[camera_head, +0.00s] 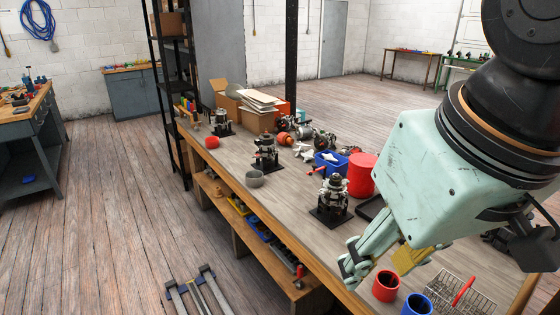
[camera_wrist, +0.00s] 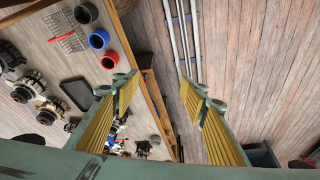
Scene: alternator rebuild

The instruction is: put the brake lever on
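I cannot tell for sure which thing is the brake lever. A red lever-like piece (camera_head: 463,290) lies on the wire basket (camera_head: 481,305) at the bench's near right end; the red piece also shows in the wrist view (camera_wrist: 62,40). Another red-handled piece (camera_head: 316,170) is by the dark machine assembly (camera_head: 333,195) on a black base at mid bench. My gripper (camera_head: 352,270) is over the bench's front edge, left of the red cup (camera_head: 386,286). In the wrist view its yellow-padded fingers (camera_wrist: 158,88) are wide apart with nothing between them.
A blue cup (camera_head: 416,306) stands near the red cup. A large red container (camera_head: 361,174) and a blue bin (camera_head: 330,163) stand at the bench's back. Two more assemblies (camera_head: 265,152) (camera_head: 221,124) stand farther along.

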